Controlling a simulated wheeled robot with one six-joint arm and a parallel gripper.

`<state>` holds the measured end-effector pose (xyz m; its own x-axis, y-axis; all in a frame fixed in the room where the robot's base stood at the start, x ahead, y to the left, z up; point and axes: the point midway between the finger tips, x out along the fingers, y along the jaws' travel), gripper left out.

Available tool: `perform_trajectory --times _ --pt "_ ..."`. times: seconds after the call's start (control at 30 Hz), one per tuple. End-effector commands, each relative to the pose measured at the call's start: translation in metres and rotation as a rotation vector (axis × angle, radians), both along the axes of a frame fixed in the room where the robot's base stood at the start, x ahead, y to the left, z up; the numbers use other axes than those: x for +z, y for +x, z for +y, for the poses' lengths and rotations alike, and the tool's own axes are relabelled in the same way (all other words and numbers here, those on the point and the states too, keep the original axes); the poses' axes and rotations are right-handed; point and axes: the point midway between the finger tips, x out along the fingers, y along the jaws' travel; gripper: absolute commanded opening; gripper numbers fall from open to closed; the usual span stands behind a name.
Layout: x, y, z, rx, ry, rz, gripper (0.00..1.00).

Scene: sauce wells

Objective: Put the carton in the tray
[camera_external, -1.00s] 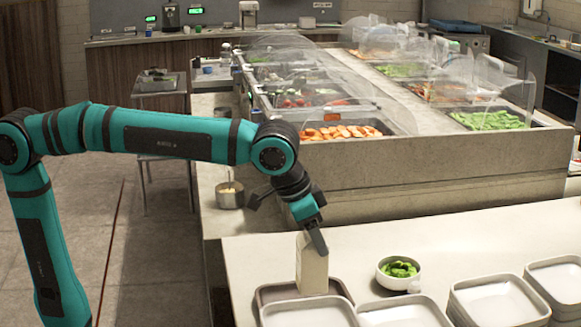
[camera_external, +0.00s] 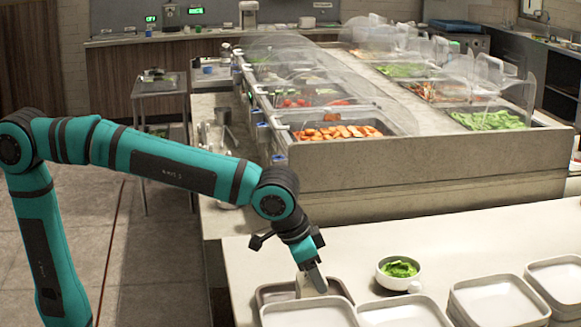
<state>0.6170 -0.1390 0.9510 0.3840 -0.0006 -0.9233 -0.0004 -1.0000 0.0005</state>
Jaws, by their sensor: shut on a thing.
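The carton (camera_external: 308,287) is pale cream and box-shaped. It is low over the grey-brown tray (camera_external: 264,292) on the near counter. Its lower part is hidden behind the white dish in front, so I cannot tell whether it touches the tray floor. My gripper (camera_external: 313,275) is shut on the carton from above and covers much of its upper part. The tray's front side is also hidden by the white dish.
A white dish (camera_external: 300,316) stands right in front of the tray. More stacked white dishes (camera_external: 498,300) line the counter's front. A white bowl (camera_external: 398,283) with green food stands to the right. Bare counter (camera_external: 470,237) lies behind the bowl.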

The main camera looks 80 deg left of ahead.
Motion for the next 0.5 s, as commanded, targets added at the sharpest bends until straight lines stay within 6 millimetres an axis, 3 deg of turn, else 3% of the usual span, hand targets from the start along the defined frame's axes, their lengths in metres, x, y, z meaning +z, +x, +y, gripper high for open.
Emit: perform_trajectory --times 0.2,0.23,0.33,0.5 --pt "-0.0023 0.0001 0.0 0.0 0.0 -0.001 0.0" --pt "-0.0028 0.0001 0.0 0.0 0.0 0.0 0.56" --pt "-0.0027 0.0 -0.0001 0.0 0.0 0.0 0.74" --pt "-0.0026 0.0 0.0 0.0 0.0 0.0 0.74"
